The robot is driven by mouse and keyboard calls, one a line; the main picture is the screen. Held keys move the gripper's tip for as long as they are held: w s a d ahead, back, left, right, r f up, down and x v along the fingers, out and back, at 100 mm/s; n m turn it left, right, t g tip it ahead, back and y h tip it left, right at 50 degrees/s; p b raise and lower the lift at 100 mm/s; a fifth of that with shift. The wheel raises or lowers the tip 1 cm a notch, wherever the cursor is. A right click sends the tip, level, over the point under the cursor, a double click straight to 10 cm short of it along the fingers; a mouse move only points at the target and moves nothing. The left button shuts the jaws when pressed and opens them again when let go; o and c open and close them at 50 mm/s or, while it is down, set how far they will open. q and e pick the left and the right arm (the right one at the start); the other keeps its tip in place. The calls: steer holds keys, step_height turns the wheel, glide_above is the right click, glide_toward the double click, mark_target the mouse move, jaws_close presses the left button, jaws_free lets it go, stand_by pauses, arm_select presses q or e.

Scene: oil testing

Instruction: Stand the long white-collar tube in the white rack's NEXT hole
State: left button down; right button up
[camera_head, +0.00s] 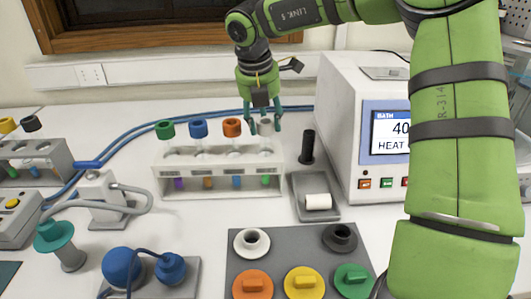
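The white rack (220,185) stands mid-table with a row of tubes in it. From the left their collars are green (165,129), blue (199,128) and orange (232,127). A pale white-grey collar (265,127) stands at the rack's right end, its tube upright there. My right gripper (264,125) points down over this end, one finger on each side of the pale collar. The fingers look spread, with a small gap to the collar. The rack's hole edges are small and partly hidden. My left gripper is out of view.
A heating bath (345,130) with a screen stands right of the rack. A grey board (240,265) with coloured knobs is in front. Another rack (35,155) and blue hoses are left.

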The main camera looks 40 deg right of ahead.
steer(key=shift+o, duration=0.3)
steer(key=v, duration=1.2)
steer(key=shift+s, duration=0.1)
